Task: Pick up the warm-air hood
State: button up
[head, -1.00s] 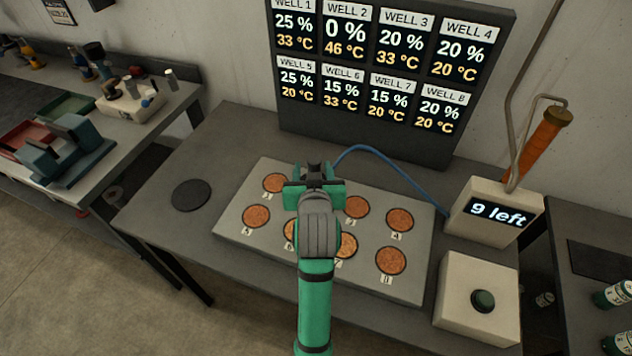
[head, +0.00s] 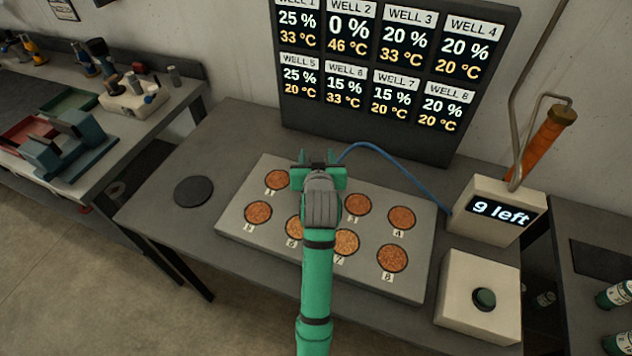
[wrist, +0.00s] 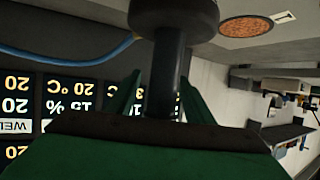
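The warm-air hood (wrist: 190,20) shows in the wrist view as a dark rounded body at the top, with a thick dark stem running down from it. My gripper (wrist: 160,76) has its two green fingers on either side of that stem. A gap shows between the left finger and the stem; the right finger looks very close to it. In the head view my gripper (head: 318,160) is over the back of the grey well plate (head: 240,228), near well 2. The hood and well 2 are mostly hidden there by my gripper and arm.
The display board (head: 390,75) stands behind the plate. A blue hose (head: 385,155) runs to the box reading "9 left" (head: 490,212). A button box (head: 470,318) is at front right. A black disc (head: 193,191) lies left of the plate, with bare bench around it.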

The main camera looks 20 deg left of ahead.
jog(key=shift+a, duration=0.1)
grip_shut()
jog(key=shift+r, duration=0.1)
jog(key=shift+r, duration=0.1)
